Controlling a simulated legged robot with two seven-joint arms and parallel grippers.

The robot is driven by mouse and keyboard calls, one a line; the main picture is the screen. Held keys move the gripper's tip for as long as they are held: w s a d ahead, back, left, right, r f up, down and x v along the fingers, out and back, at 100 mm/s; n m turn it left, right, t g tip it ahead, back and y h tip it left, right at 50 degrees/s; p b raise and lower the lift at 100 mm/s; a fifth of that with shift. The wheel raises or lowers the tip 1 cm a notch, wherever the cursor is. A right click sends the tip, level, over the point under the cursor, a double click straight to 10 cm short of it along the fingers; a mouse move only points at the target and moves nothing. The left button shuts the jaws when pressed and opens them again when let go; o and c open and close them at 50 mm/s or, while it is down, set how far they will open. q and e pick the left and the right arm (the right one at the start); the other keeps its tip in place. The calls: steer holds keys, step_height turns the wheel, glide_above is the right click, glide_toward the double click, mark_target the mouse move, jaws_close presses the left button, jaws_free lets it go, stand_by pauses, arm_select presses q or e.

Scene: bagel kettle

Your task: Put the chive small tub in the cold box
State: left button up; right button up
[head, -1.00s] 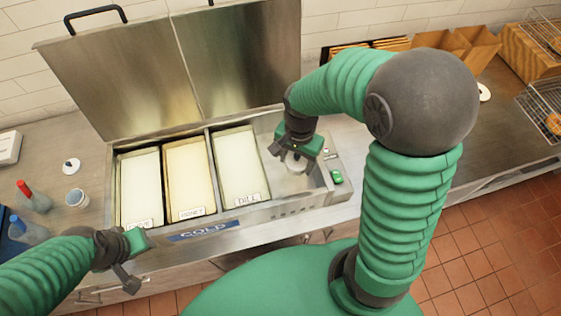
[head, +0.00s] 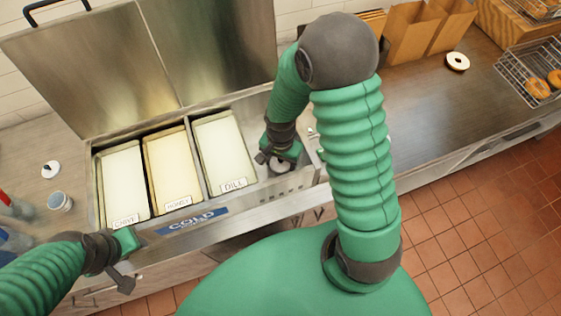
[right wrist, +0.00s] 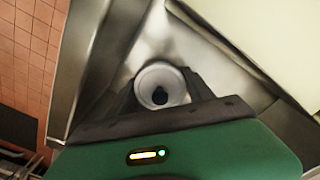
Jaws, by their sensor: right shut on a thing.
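The steel cold box (head: 255,203) stands open, with bins labelled CHIVE (head: 122,185), HONEY (head: 168,172) and DILL (head: 221,155) and a bare steel bay at its right end. My right gripper (head: 277,168) is at this bay, pointing down. In the right wrist view, its fingers are shut on a small round whitish tub (right wrist: 153,72) with a dark spot in its middle. Steel walls surround it there; I cannot tell if it touches the floor. No label on it is readable. My left gripper (head: 132,262) is open and empty in front of the box's left end.
A small bluish-white tub (head: 60,202) and a white round piece with a dark knob (head: 50,169) lie on the left counter, near bottles (head: 15,208). The raised lid (head: 90,70) stands behind the bins.

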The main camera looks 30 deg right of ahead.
steer(key=shift+f, duration=0.1)
steer(key=o, duration=1.4)
steer(key=shift+w+r, duration=0.1)
steer(key=shift+r, duration=0.35)
step_height(320, 180, up, 11)
steer(key=shift+f, duration=0.1)
steer(key=shift+r, duration=0.3)
